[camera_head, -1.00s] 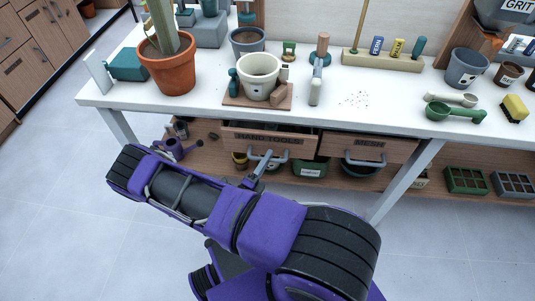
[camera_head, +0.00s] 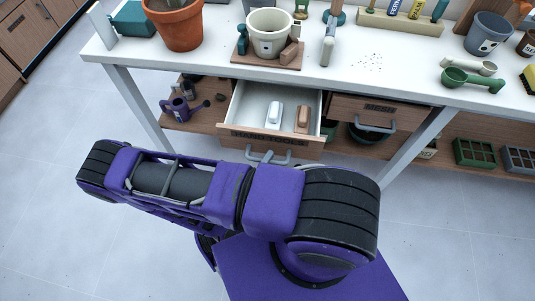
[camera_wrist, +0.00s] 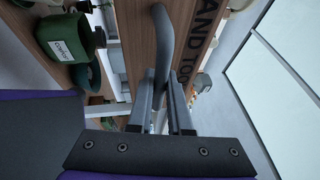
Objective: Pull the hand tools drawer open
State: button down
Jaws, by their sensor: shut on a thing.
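The hand tools drawer (camera_head: 270,140) is pulled well out from under the white bench in the head view. Inside lie a white-and-blue item (camera_head: 274,116) and a brown item (camera_head: 302,118). Its grey bar handle (camera_head: 268,157) is partly hidden behind my arm. In the wrist view the wooden drawer front (camera_wrist: 180,35) with its lettering is close, and the handle (camera_wrist: 163,45) runs down between the fingers. My gripper (camera_wrist: 165,95) is shut on the handle. In the head view my arm hides the gripper.
The mesh drawer (camera_head: 372,112) beside it is shut. Pots and tools stand on the white bench (camera_head: 410,85). A purple watering can (camera_head: 180,110) and seed trays (camera_head: 475,152) sit on the lower shelf. The floor in front is clear.

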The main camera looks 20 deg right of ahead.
jog(key=c, duration=0.8)
grip_release()
jog(key=shift+c, duration=0.2)
jog(key=shift+a, duration=0.1)
jog(key=v, duration=1.7)
jog(key=shift+s, duration=0.15)
